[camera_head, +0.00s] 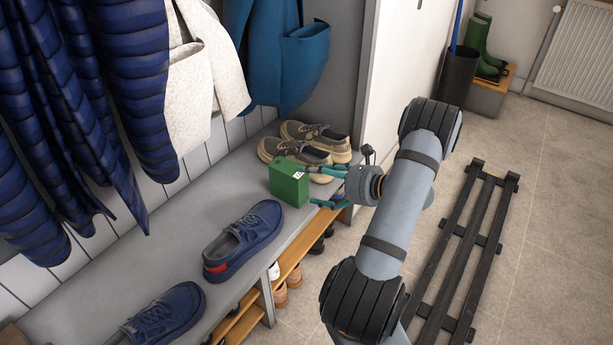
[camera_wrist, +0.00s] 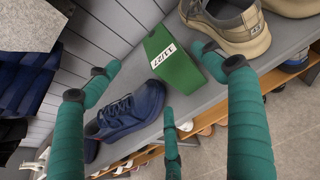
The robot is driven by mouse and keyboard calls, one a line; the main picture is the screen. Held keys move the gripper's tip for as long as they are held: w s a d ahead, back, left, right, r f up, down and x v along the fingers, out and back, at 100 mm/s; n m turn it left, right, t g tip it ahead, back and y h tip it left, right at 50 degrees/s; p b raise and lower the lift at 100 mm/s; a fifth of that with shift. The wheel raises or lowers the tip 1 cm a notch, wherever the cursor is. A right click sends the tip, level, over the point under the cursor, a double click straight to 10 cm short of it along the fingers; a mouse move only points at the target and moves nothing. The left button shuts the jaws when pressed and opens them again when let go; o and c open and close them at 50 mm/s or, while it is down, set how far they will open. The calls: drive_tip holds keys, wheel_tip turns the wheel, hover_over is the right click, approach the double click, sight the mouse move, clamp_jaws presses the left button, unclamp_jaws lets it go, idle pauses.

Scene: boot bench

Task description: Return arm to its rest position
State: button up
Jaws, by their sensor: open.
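My gripper (camera_head: 326,185) is at the front edge of the bench in the head view, its fingers spread and empty. Its teal fingers also show in the wrist view (camera_wrist: 160,100), apart from each other. A green box (camera_head: 289,182) stands on the bench just beyond the fingers. In the wrist view the green box (camera_wrist: 180,65) lies ahead between the fingertips and has a white label. I cannot tell whether any finger touches it. My arm reaches in from the lower right, over the floor.
Blue shoes (camera_head: 243,240) and tan shoes (camera_head: 307,145) stand on the grey bench (camera_head: 185,220). Coats (camera_head: 100,90) hang above it. More shoes sit on the wooden shelf (camera_head: 292,258) below. A dark slatted rack (camera_head: 462,250) lies on the floor at right. Open floor surrounds it.

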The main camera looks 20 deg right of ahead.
sight(280, 166)
drive_tip(key=shift+s+d, duration=0.1)
drive_tip(key=shift+s, duration=0.05)
drive_tip(key=b+x, duration=0.2)
drive_tip(key=x, duration=0.9)
drive_tip(key=shift+w+a+f, duration=0.15)
drive_tip(key=shift+w+a, duration=0.05)
drive_tip(key=shift+w+a+b, duration=0.1)
drive_tip(key=shift+w+b, duration=0.2)
drive_tip(key=shift+s+r+p, duration=0.1)
drive_tip(key=shift+r+p, duration=0.7)
drive_tip(key=shift+r, duration=1.15)
drive_tip(key=shift+f, duration=0.15)
